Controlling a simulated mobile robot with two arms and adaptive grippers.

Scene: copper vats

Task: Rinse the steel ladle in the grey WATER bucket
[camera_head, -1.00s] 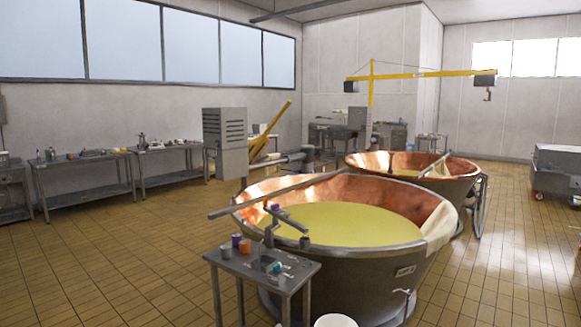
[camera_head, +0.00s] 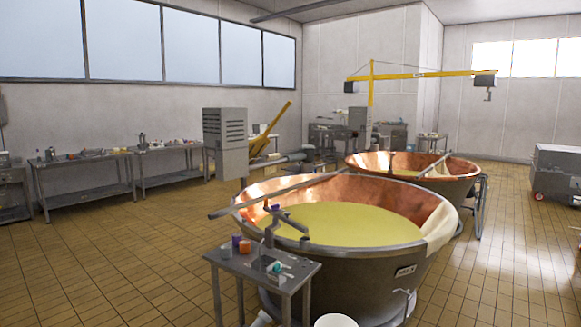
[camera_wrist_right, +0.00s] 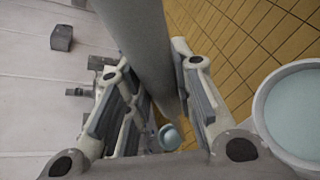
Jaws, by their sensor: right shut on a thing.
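My right gripper (camera_wrist_right: 148,70) shows in the right wrist view. It is shut on a thick grey rod, which I take for the handle of the steel ladle (camera_wrist_right: 143,35). The rod runs from the top edge down between the fingers. A small pale blue rounded shape shows below its lower end; I cannot tell if it is the ladle's bowl. A bucket (camera_wrist_right: 259,108) with pale blue liquid stands at the right of that view, apart from the rod. A pale bucket (camera_head: 335,321) is cut off at the head view's bottom edge. My left gripper is not in view.
A large copper vat (camera_head: 438,212) of yellow liquid stands close in front, with a second vat (camera_head: 470,184) behind. A small steel table (camera_head: 227,262) with cups stands at the near vat's left. Tiled floor is clear at left and right.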

